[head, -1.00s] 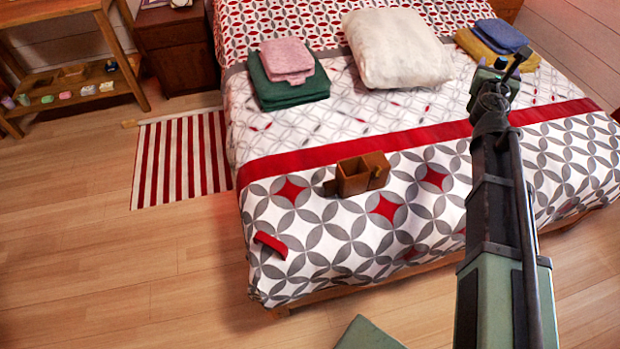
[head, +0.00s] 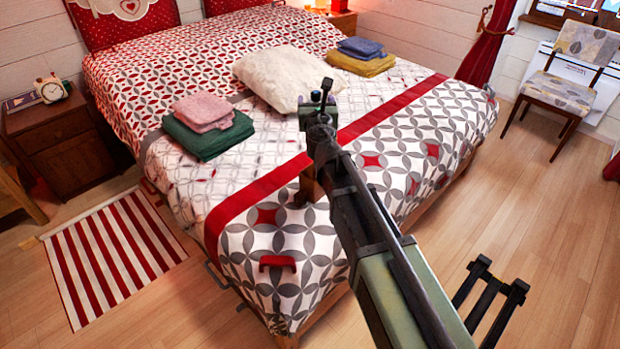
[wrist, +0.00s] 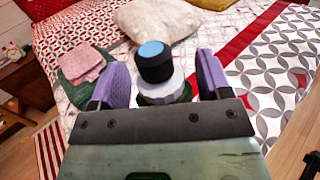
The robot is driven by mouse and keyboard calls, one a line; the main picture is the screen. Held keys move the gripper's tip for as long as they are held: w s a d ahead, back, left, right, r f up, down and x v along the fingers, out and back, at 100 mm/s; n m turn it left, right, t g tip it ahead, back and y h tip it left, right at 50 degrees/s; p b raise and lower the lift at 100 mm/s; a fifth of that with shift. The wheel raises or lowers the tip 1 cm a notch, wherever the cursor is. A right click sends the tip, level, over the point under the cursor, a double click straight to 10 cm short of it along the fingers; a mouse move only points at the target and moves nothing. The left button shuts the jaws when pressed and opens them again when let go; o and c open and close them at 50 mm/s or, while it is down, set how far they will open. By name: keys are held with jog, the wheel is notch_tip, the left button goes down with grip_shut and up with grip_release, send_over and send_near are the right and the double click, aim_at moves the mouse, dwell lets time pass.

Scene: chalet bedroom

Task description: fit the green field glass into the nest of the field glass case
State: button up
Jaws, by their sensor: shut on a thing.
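The field glass (wrist: 155,62) stands between the purple fingers of my gripper (wrist: 160,82) in the wrist view. It shows a black barrel with a light-blue top, a pale grey ring and a dark green part lower down. My gripper is shut on it, held above the bed. In the head view my gripper (head: 319,100) is small and dark, and the field glass cannot be made out clearly. The brown field glass case (head: 308,188) sits on the bed, mostly hidden behind my arm. Its nest is hidden.
The patterned bed (head: 232,238) carries a cream pillow (head: 290,75), pink and green folded cloths (head: 205,125), blue and yellow cloths (head: 362,58) and a red piece (head: 278,263) near the front edge. A nightstand (head: 62,150) stands left, a chair (head: 562,85) right.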

notch_tip(320, 180, down, 19)
jog(key=b, duration=1.6)
jog(key=shift+r, duration=0.15)
jog(key=o, duration=1.4)
jog(key=shift+o, duration=0.2)
jog(key=shift+r, duration=0.15)
jog(key=s+d+r, duration=0.1)
jog(key=s, duration=1.1)
jog(key=shift+d+p, duration=0.25)
jog(key=shift+p, duration=0.15)
